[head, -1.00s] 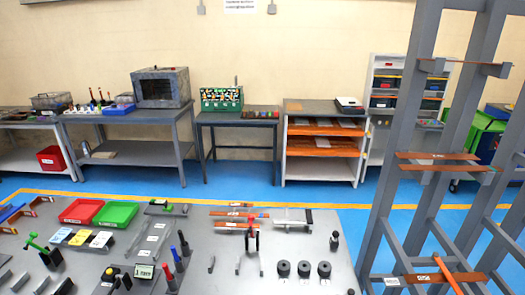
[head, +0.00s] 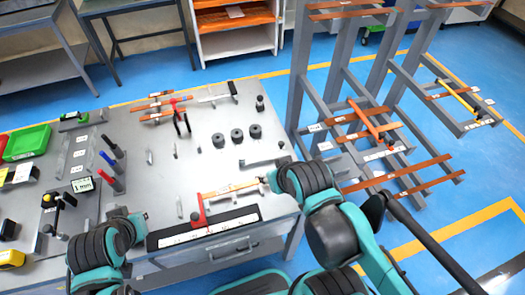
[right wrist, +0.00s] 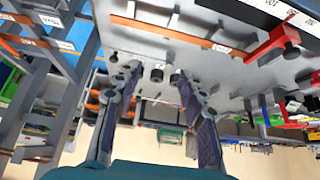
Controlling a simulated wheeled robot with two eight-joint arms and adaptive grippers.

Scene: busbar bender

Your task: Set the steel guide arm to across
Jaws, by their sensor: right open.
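A grey steel bar (head: 262,161) lies near the right edge of the bench, with a small dark upright post at its end; it looks like the steel guide arm, but I cannot read its setting.
Several black cylinders (head: 237,135) stand mid-bench. A white scale strip (head: 205,229) runs along the front edge. A grey rack with copper bars (head: 375,133) stands close on the right.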

